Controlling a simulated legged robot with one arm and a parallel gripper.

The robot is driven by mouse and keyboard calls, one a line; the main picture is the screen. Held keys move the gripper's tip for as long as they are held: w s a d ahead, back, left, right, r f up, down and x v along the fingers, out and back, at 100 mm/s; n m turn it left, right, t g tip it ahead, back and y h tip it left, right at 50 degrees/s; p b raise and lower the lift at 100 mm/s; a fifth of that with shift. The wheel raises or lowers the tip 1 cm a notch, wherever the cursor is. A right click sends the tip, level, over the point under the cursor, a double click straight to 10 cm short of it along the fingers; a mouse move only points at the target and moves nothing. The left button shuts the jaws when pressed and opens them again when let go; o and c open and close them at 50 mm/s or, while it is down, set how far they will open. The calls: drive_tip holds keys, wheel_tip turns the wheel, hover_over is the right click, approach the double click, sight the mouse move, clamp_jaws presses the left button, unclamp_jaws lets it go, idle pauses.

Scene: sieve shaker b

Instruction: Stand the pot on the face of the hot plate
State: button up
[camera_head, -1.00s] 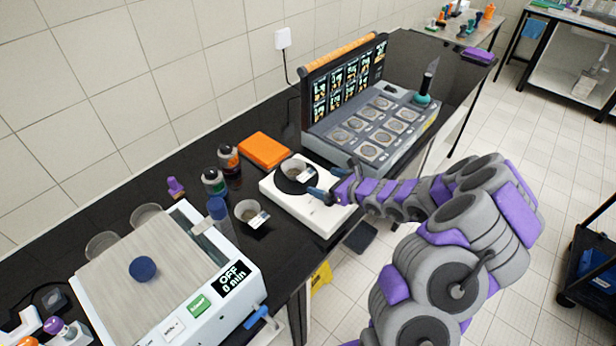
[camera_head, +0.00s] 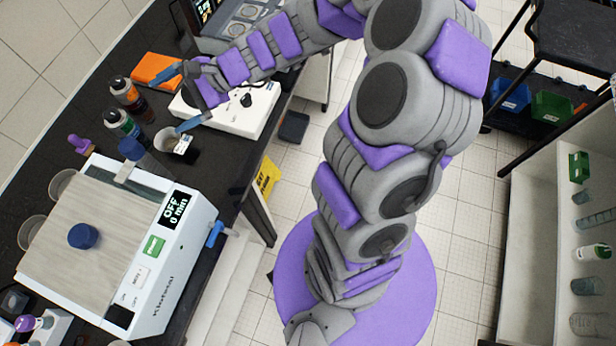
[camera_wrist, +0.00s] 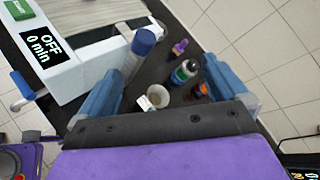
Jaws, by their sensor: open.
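The pot (camera_head: 171,141), a small pale cup with dark contents and a white tag, stands on the black bench beside the white machine. It also shows in the wrist view (camera_wrist: 160,95), beyond and between my fingers. The hot plate (camera_head: 250,119) is a low white box with a dark knob, behind the pot and to its right. Its face is mostly hidden by my arm. My gripper (camera_head: 180,98) is open and empty, with blue fingers spread above the bench. The open fingers also show in the wrist view (camera_wrist: 163,84).
A white machine (camera_head: 165,260) reading OFF 0 min fills the near bench. A blue-capped cylinder (camera_head: 132,148) stands close to the pot. The bench edge drops to the floor on the right.

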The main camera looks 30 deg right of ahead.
drive_tip(key=s+a+r+n+g+h, duration=0.1)
drive_tip(key=s+a+n+g+h, duration=0.15)
drive_tip(key=s+n, duration=0.4)
drive_tip(key=s+a+n+g+h, duration=0.1)
drive_tip(key=s+a+n+g, duration=0.2)
drive_tip(key=s, duration=0.7)
drive_tip(key=s+d+f+n+g+h+b, duration=0.1)
drive_tip(key=s+d+f+n+h+b, duration=0.1)
drive_tip(key=s+d+n+h, duration=0.3)
drive_tip(key=s+d+h, duration=0.4)
drive_tip(key=s+d, duration=0.5)
drive_tip(key=d, duration=0.1)
drive_tip(key=shift+s+d, duration=0.15)
drive_tip(key=shift+s, duration=0.25)
drive_tip(key=shift+d, duration=0.1)
